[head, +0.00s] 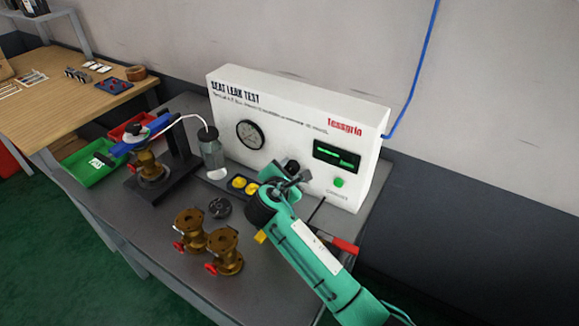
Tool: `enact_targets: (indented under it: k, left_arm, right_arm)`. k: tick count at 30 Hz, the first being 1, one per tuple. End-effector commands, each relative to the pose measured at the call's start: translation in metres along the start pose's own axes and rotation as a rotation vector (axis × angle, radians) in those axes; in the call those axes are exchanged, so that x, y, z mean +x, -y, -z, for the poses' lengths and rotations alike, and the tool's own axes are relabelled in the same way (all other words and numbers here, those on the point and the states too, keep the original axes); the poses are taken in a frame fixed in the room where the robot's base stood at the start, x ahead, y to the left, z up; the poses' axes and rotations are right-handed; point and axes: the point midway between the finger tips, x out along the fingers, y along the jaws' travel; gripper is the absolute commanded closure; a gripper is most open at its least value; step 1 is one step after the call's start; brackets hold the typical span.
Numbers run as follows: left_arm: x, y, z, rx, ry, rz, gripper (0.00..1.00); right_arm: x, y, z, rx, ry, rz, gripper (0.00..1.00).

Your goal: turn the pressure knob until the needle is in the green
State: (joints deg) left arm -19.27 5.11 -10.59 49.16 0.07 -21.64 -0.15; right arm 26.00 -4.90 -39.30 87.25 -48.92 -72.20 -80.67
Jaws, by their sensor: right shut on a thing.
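The white seat leak test panel (228,108) stands on the grey bench. Its round dark-rimmed pressure gauge (250,135) is on the left of the front; the needle and any green band are too small to read. The black pressure knob (291,166) is right of and below the gauge, partly hidden by my right gripper. My right gripper (295,176), on the green arm from the lower right, is at the panel front, shut on the knob. My left gripper is out of view.
A green-lit display (337,157) and a green button (339,183) are right of the knob. Brass valves (224,250) stand at the bench front. Yellow parts (243,185) and a clear bottle (212,151) are left of my gripper. A red-handled tool (340,245) lies beside my arm.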

Motion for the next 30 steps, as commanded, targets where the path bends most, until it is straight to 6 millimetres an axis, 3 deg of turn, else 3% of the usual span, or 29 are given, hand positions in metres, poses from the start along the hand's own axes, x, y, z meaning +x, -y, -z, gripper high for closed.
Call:
enact_targets:
  k: [12,29,30]
  left_arm:
    - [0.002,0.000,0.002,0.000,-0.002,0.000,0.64]
    - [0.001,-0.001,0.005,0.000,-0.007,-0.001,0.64]
    - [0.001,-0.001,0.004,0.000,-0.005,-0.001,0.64]
  right_arm:
    - [0.001,0.003,0.001,0.199,0.000,-0.081,0.86]
    - [0.001,0.003,0.000,0.232,0.001,-0.095,0.86]
    - [0.001,0.003,0.000,0.232,0.001,-0.095,0.59]
